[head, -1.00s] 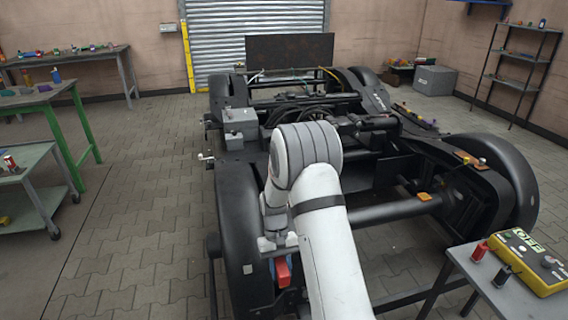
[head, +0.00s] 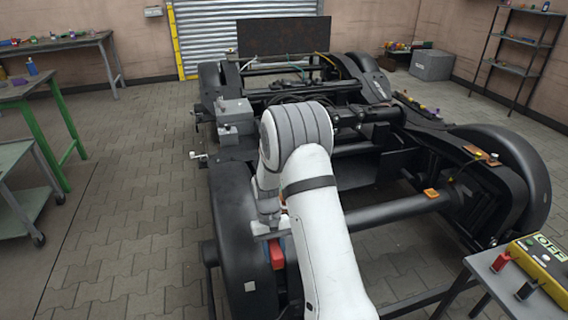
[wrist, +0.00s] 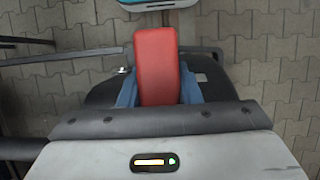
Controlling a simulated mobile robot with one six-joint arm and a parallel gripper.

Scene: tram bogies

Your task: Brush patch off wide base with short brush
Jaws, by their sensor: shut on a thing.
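My gripper (head: 278,240) hangs beside the inner edge of the near left black wheel cover (head: 232,210), low over the bogie. In the wrist view its blue fingers (wrist: 158,92) are shut on a red block-like thing (wrist: 157,62). The red thing also shows below the wrist in the head view (head: 276,256). It may be the short brush; no bristles are visible. A small pale square patch (head: 250,286) lies on the near end of the wheel cover, nearer to me than the gripper. I cannot tell which thing is the wide base.
The black bogie frame (head: 395,208) fills the middle, with a grey box (head: 235,112) on its left side. A table (head: 492,275) with a yellow control box (head: 545,262) stands at front right. Benches stand at left. The paved floor between is clear.

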